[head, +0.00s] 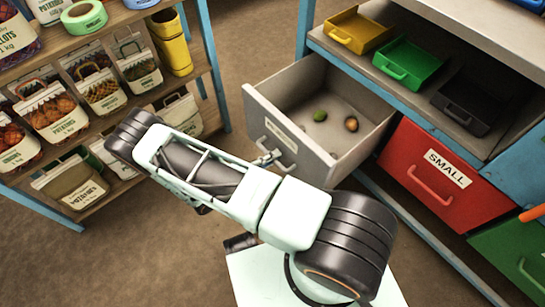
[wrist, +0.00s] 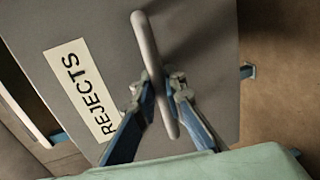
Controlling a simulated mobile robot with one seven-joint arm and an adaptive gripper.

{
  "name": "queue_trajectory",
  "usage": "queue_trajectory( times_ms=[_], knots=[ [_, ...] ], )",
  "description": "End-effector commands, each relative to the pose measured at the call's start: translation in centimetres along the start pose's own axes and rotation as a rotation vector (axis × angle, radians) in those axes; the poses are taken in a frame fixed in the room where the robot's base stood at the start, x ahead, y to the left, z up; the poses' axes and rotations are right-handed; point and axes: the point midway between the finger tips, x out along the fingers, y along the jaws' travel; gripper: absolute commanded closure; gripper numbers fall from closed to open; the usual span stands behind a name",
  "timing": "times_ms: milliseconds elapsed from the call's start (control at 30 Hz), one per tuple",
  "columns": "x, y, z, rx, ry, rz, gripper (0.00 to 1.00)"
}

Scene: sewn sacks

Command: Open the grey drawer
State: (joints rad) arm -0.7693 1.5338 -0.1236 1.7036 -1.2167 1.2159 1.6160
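The grey drawer (head: 318,160) is pulled well out of the blue-framed cabinet, and its inside shows from above. A green thing and a brown thing lie on its floor. Its front bears a label, which reads "REJECTS" in the wrist view (wrist: 82,92). The drawer's handle (wrist: 148,45) is a grey bar that crosses the wrist view at a slant. My gripper (wrist: 160,86) has one finger on each side of this bar, closed onto it. In the head view my gripper (head: 268,158) is at the drawer front, partly hidden by my arm.
A red drawer (head: 445,178) marked "SMALL" is shut to the right, with a green drawer (head: 512,255) below it. Yellow, green and black trays stand on the cabinet shelf. A shelf of packed produce (head: 80,110) stands at left. Bare floor lies between.

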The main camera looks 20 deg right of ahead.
Motion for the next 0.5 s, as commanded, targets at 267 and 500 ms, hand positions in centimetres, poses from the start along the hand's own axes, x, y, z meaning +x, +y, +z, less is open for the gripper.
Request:
queue_trajectory(
  times_ms=[267,500],
  knots=[
    [0.02,0.02,-0.10,0.001,0.002,0.000,0.72],
    [-0.34,0.01,-0.09,0.001,0.002,0.000,0.72]
  ],
)
